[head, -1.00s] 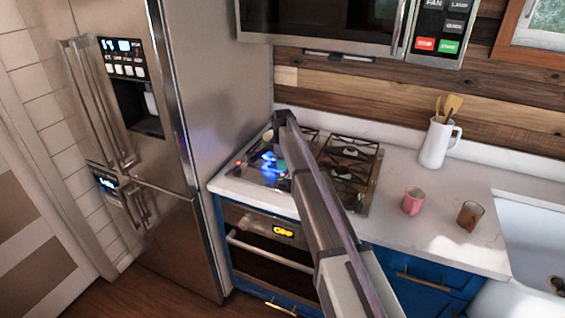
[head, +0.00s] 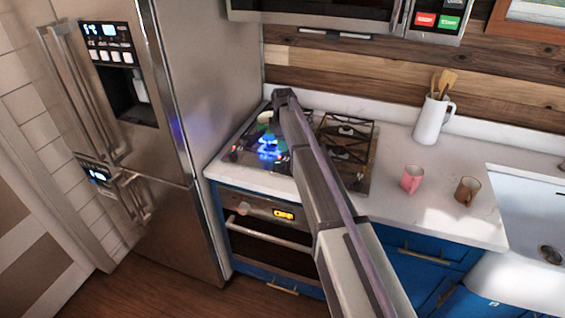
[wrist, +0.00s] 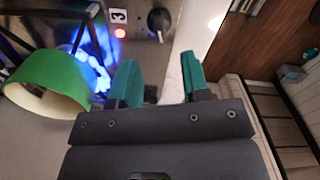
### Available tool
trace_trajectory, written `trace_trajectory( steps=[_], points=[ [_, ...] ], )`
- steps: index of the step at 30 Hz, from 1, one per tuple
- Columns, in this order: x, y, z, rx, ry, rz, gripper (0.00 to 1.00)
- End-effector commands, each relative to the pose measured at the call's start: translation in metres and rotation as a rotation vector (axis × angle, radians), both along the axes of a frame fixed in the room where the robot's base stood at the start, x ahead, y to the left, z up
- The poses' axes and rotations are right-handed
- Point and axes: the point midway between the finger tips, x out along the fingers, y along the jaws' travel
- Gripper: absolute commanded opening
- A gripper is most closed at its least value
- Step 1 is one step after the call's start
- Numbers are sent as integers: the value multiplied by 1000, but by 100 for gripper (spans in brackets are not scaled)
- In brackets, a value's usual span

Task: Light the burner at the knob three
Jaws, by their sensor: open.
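A black knob (wrist: 159,19) is on the stove's front edge in the wrist view, beside a label reading 3 (wrist: 119,15) and a lit red light (wrist: 120,32). A blue flame (wrist: 90,62) burns next to a green vessel with a beige inside (wrist: 40,92). In the head view the flame (head: 268,148) is on the left of the cooktop (head: 232,157). My gripper (wrist: 160,78) is open and empty, its teal fingers apart, with the knob beyond the fingertips. A dark part by the left finger is mostly hidden. In the head view my arm hides the gripper.
The fridge (head: 185,100) stands close on the left and the microwave (head: 320,12) hangs above. A pink mug (head: 412,178), a brown mug (head: 467,190) and a white pitcher with utensils (head: 430,120) stand on the counter to the right.

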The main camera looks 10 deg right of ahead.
Motion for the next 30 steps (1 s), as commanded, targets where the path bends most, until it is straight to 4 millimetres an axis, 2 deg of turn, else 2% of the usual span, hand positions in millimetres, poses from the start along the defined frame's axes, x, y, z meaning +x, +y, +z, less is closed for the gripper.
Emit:
trace_trajectory(
  steps=[1,6,11,21,30],
  points=[
    [1,2,-20,0,0,2,43],
    [1,2,-63,0,0,2,43],
    [1,2,-91,0,0,1,43],
    [1,2,-91,0,0,1,42],
    [1,2,-92,0,0,1,13]
  ],
)
